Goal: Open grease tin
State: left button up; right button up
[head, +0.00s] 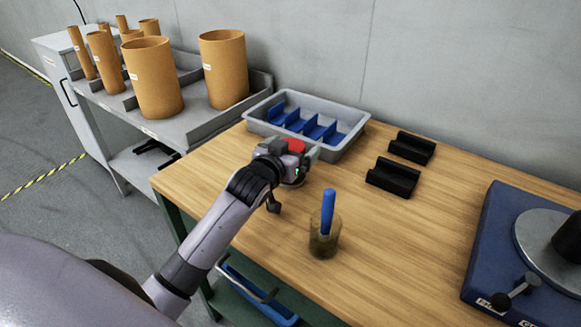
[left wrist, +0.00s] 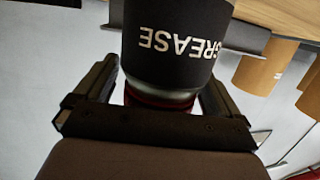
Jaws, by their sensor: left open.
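The grease tin (left wrist: 180,60) has a black body with upside-down white "GREASE" lettering in the left wrist view. Its red lid (left wrist: 145,98) shows as a narrow band between my gripper's fingers. In the head view the red lid (head: 295,146) shows at the gripper on the wooden table, and most of the tin is hidden by the gripper. My left gripper (head: 293,158) is open, with one finger on each side of the lid; it also shows in the left wrist view (left wrist: 160,95). I cannot tell whether the fingers touch it. My right gripper is not in view.
A grey tray (head: 352,128) with blue dividers stands just behind the gripper. A cup (head: 325,243) holding a blue-handled tool stands in front. Black cradles (head: 394,178) and a blue-based device (head: 490,240) lie to the right. Brown tubes (head: 155,80) stand on the left shelf.

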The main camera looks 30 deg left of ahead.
pick_arm(q)
jog(key=shift+w+f, duration=0.1)
jog(key=shift+w, duration=0.25)
jog(key=c, duration=1.4)
jog(key=shift+o, duration=0.2)
jog(key=shift+r, duration=0.2)
notch_tip(320, 180, up, 20)
jog(key=p, duration=0.1)
